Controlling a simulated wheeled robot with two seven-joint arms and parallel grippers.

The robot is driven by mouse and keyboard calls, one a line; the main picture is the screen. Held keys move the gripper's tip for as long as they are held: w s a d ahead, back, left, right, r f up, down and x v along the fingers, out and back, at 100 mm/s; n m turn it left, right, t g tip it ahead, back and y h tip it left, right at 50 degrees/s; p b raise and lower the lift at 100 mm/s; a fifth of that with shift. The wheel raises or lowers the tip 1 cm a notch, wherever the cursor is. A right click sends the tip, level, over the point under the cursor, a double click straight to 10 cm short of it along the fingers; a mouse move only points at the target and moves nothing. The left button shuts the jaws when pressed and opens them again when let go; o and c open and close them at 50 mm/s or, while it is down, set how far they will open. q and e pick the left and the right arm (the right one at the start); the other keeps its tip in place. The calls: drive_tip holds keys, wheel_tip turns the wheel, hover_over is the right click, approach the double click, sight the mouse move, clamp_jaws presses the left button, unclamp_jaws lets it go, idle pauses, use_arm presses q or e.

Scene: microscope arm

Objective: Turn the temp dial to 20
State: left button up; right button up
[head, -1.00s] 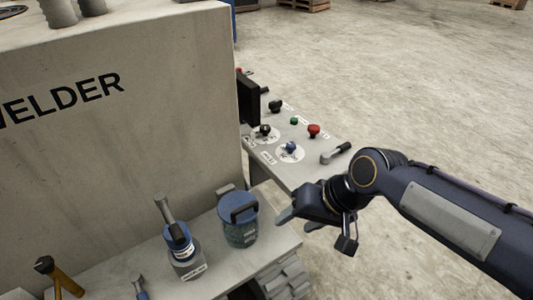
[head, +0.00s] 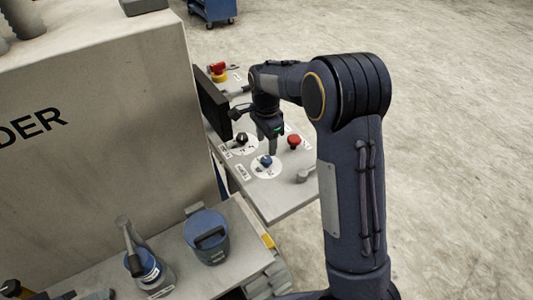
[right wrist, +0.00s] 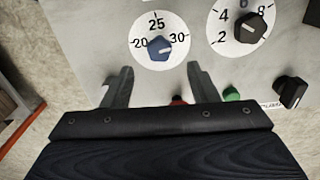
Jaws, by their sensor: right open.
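The temp dial is a blue knob (right wrist: 159,47) on a white disc marked 20 at left, 25 at top and 30 at right in the right wrist view. In the head view the blue knob (head: 266,161) sits on the grey control panel (head: 285,199). My right gripper (head: 271,150) is over the panel, just behind the knob. In the right wrist view its fingers (right wrist: 159,68) are open and empty, with the knob above and between their tips, apart from them. I cannot tell exactly where the knob points. My left gripper is out of view.
A black knob (right wrist: 250,28) on a numbered disc is beside the blue one. A red button (head: 294,141), a lever (head: 306,174) and a dark screen (head: 212,104) are on the panel. A blue canister (head: 206,236) stands on the nearer bench.

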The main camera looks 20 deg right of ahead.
sight(267, 159)
wheel_tip(267, 159, down, 7)
drive_tip(key=shift+r+p, duration=0.15)
drive_tip(key=shift+p, duration=0.3)
drive_tip(key=c, duration=1)
drive_tip(key=shift+o, duration=0.2)
